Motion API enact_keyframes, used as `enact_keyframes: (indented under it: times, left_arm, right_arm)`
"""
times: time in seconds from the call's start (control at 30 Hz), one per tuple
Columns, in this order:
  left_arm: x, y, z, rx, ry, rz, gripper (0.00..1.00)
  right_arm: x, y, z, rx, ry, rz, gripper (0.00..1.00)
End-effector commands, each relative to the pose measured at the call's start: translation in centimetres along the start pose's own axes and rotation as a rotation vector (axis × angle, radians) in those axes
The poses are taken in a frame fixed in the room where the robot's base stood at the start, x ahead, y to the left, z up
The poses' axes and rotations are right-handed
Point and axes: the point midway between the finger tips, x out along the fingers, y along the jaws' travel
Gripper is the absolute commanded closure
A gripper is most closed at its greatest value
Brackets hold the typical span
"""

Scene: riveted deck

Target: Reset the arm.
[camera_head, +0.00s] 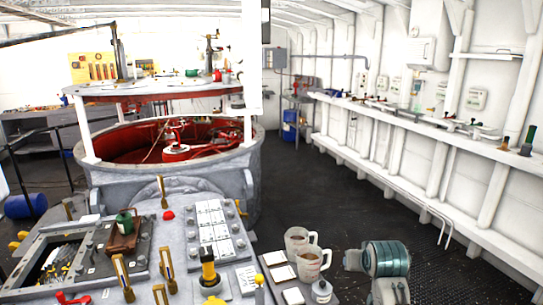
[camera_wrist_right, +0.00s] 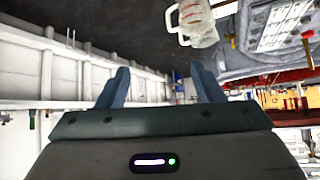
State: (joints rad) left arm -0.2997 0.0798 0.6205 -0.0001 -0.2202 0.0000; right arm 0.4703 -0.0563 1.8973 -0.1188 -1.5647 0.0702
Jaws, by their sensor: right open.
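My right gripper (camera_wrist_right: 160,85) shows in the right wrist view with its two blue-grey fingers spread apart and nothing between them. That view looks upside down, with the deck and white wall behind the fingers. A pale mug (camera_wrist_right: 193,22) shows beyond the fingers, apart from them. In the head view, a grey, teal-banded part of my right arm shows at the lower right, but the gripper's fingers cannot be made out there. My left gripper is in neither view.
A control console (camera_head: 185,250) with levers stands at the front left. Beside it, a small table holds two measuring jugs (camera_head: 312,262) and a white bottle (camera_head: 321,290). A large round vat (camera_head: 250,165) stands behind. A long shelf (camera_head: 440,138) lines the right wall. The dark deck (camera_head: 345,200) between is clear.

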Motion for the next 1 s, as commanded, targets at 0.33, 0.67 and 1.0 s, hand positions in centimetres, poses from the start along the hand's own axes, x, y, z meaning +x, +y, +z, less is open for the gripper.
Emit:
enact_keyframes:
  times: [0.33, 0.67, 1.0]
  left_arm:
    - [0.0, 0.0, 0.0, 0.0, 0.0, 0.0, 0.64]
    - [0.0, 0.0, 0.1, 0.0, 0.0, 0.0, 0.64]
    - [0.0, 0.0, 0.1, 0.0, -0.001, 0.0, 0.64]
  right_arm:
    - [-1.8, 4.4, 20.2, -0.07, -0.199, 0.031, 0.39]
    - [-8.6, 7.1, 33.9, -0.15, -0.36, 0.029, 0.39]
    - [-13.8, 8.0, 39.7, -0.196, -0.449, 0.015, 0.39]
